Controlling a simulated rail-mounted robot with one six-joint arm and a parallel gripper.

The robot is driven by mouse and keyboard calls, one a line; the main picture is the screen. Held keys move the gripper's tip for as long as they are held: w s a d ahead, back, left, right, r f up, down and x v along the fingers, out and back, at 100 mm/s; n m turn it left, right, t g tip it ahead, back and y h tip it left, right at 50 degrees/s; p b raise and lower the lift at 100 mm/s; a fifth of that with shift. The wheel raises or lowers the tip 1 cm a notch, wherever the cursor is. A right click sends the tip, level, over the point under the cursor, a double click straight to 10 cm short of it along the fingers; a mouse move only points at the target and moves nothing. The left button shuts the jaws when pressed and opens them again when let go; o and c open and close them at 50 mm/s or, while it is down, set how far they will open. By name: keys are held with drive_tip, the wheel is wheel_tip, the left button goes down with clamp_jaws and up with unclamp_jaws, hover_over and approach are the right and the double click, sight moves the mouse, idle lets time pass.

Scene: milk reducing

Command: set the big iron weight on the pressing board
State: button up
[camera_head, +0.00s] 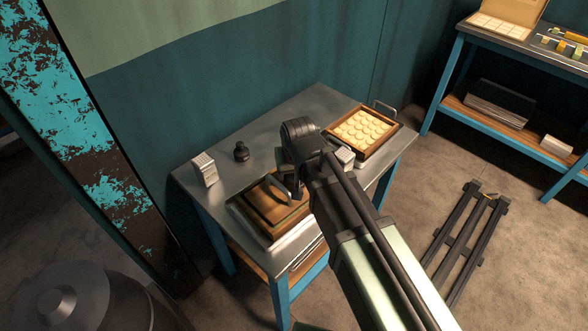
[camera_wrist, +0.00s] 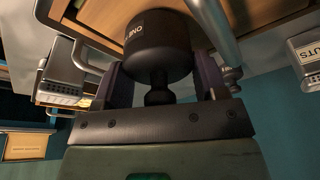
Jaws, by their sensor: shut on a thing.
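The big iron weight (camera_wrist: 158,42), a dark cylinder with pale lettering and a knob, fills the upper middle of the wrist view. My gripper (camera_wrist: 158,92) is shut on its knob. The pressing board (camera_head: 262,206), brown wood with an upright handle, lies in a shallow metal tray on the workbench in the head view. Its wood also shows behind the weight in the wrist view (camera_wrist: 246,14). The weight is at or above the board, close to its handle (camera_wrist: 216,32). My arm mostly hides the weight in the head view, so I cannot tell if it touches the board.
A small dark weight (camera_head: 241,152) and a pale box (camera_head: 204,169) stand on the left of the workbench (camera_head: 225,180). A wooden tray of pale rounds (camera_head: 362,130) is at the right. A metal box (camera_head: 344,156) sits beside my arm. Bare metal shows behind the board.

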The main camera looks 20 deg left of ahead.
drive_tip(key=shift+f, duration=0.1)
drive_tip(key=o, duration=1.7)
drive_tip(key=shift+o, duration=0.4)
wheel_tip(320, 180, up, 7)
drive_tip(key=p, duration=0.7)
